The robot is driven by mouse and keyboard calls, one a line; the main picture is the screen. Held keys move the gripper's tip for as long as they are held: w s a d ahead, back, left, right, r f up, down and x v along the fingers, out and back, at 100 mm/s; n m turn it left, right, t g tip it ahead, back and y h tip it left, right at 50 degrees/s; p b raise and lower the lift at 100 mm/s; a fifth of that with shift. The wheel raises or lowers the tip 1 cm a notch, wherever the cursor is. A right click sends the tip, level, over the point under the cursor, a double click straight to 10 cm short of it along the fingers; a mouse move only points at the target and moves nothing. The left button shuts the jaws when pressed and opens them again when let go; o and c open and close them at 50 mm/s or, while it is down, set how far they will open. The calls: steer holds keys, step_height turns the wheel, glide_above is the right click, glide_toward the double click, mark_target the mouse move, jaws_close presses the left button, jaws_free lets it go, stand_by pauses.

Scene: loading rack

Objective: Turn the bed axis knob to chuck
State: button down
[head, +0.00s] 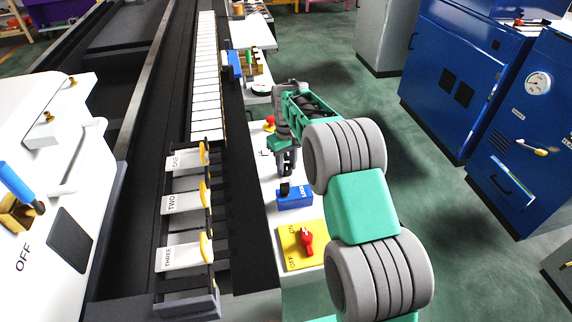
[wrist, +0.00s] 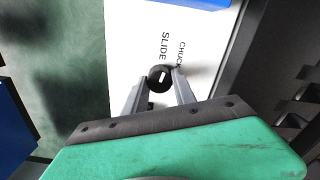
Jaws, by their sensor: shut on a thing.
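The bed axis knob (wrist: 154,84) is a small round black knob with a short white mark, on a white panel in the wrist view. The words SLIDE and CHUCK are printed beside it. The white mark slants towards the printed words; I cannot tell which one it points at. My gripper (wrist: 160,76) has a finger on each side of the knob and is shut on it. In the head view my gripper (head: 287,169) points down at the white side panel, and the knob is hidden there.
A blue box with a black switch (head: 293,201) and a yellow plate with a red knob (head: 307,241) stand nearer on the panel. A red button (head: 269,122) is just beyond. The rack with flaps marked ONE, TWO and THREE (head: 180,257) runs to the left.

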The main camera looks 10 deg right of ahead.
mark_target(287, 165)
steer(key=m, duration=0.5)
steer(key=shift+m, duration=0.3)
stand_by(0.4)
steer(key=c, duration=1)
jaws_free()
step_height(287, 165, up, 8)
steer(key=shift+f, duration=0.1)
